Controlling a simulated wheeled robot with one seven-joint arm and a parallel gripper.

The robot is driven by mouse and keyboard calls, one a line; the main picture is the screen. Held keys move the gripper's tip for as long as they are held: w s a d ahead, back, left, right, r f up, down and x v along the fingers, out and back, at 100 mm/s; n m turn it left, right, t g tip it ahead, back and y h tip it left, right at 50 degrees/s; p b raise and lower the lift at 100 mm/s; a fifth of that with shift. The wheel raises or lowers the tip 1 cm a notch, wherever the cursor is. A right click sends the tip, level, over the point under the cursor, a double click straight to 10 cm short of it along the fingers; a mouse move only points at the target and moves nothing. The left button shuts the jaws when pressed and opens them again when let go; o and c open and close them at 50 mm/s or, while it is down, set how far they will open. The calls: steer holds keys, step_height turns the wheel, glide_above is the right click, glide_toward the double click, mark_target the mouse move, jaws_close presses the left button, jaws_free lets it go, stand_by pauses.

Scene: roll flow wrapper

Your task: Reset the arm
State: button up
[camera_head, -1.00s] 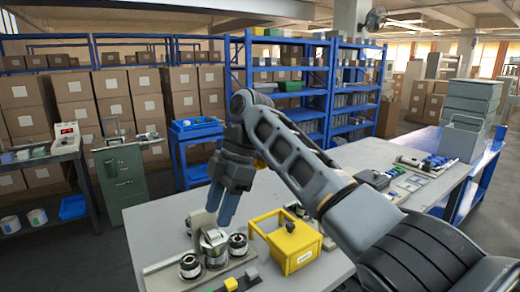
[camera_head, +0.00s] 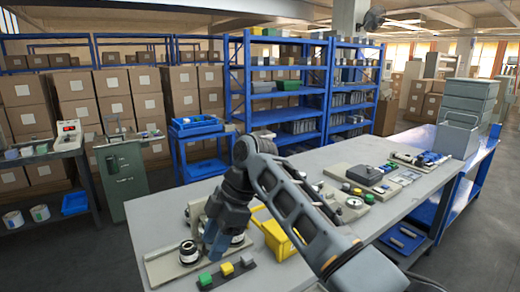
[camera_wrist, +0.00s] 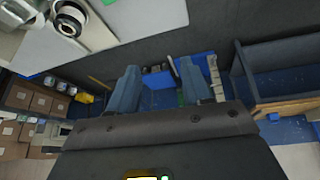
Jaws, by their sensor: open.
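My gripper (camera_head: 216,243) hangs over the near left part of the grey table in the head view, its blue fingers pointing down. It is beside the round metal-and-black rollers (camera_head: 189,251) on their pale base and partly hides them. In the wrist view the two blue fingers (camera_wrist: 158,88) stand well apart with nothing between them. The yellow box (camera_head: 281,240) stands to the right of my gripper, partly hidden by my arm.
The grey table (camera_head: 150,225) also carries a strip with green, yellow and grey buttons (camera_head: 227,270) at the front. Several devices (camera_head: 362,175) stand farther right. A blue cart (camera_head: 197,127), a green cabinet (camera_head: 122,175) and blue shelves (camera_head: 280,90) stand behind.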

steer(key=s+f+m+t+y+b, duration=0.1)
steer(key=s+f+m+t+y, duration=0.2)
steer(key=f, duration=0.7)
steer(key=s+f+m+t+b, duration=0.1)
steer(key=s+f+m, duration=0.4)
steer(key=f, duration=0.5)
steer(key=s+d+f+m+t+b, duration=0.1)
steer(key=s+d+f+m+t, duration=0.1)
steer(key=s+d+f+m, duration=0.25)
steer(key=s+d+f+m+t+b, duration=0.25)
steer(key=s+d+f, duration=0.2)
steer(key=s, duration=0.35)
steer(key=s+d+r+m+t+h+b, duration=0.1)
steer(key=s+d+m+t+h, duration=0.4)
steer(key=s+d, duration=0.85)
steer(key=s+d+r+m+t+h+b, duration=0.1)
steer(key=s+d+r, duration=0.3)
steer(key=s+r, duration=0.3)
steer(key=s+d+r+m+t+h+b, duration=0.1)
steer(key=s+d+r, duration=0.3)
steer(key=s+r, duration=0.4)
steer(key=shift+d+r+m+t+h+b, duration=0.3)
steer(key=shift+r+m+t+h, duration=0.1)
steer(key=shift+m+t+h, duration=0.15)
steer(key=shift+c, duration=0.2)
